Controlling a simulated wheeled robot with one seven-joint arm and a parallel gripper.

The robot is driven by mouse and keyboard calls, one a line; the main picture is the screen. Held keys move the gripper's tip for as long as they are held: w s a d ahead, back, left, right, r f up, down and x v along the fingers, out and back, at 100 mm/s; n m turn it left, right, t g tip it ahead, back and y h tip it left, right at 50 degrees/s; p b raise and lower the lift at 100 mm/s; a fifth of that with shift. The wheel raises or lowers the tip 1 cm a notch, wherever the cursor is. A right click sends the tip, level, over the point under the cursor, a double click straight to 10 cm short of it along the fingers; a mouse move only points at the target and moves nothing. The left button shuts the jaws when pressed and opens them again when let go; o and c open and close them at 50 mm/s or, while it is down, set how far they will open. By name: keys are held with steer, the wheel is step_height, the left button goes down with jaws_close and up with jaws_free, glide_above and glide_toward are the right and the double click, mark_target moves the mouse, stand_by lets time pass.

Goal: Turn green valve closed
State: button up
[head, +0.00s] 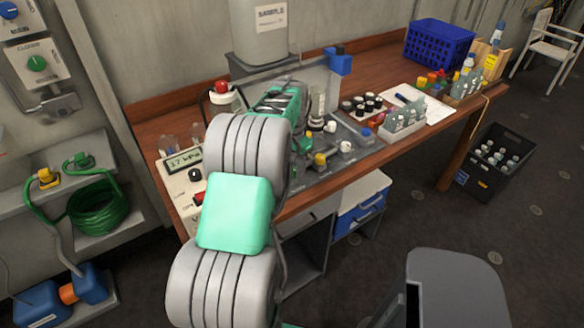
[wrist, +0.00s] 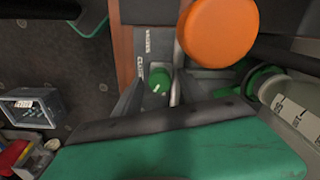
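In the wrist view a round green valve knob (wrist: 159,79) with a white mark sits on a grey labelled strip at the edge of the brown wooden bench. My gripper (wrist: 155,98) reaches toward it, with dark fingers spread to the left and right of the knob. I cannot tell whether they touch it. In the head view my arm's grey and green links hide the fingers and this knob. Another green knob (head: 36,63) is on a wall panel at the far left, away from my gripper.
An orange round knob (wrist: 218,33) is close to the right of my fingers in the wrist view. The bench (head: 395,143) holds bottles, a blue crate (head: 438,42) and a gauge box (head: 185,163). A black bin (head: 495,178) stands on the floor at right.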

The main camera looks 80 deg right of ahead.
jaws_close()
steer(key=shift+m, duration=0.4)
steer(key=m, duration=1.1)
stand_by(0.5)
stand_by(0.4)
steer(key=shift+o, duration=0.6)
jaws_free()
steer(key=shift+r, duration=0.1)
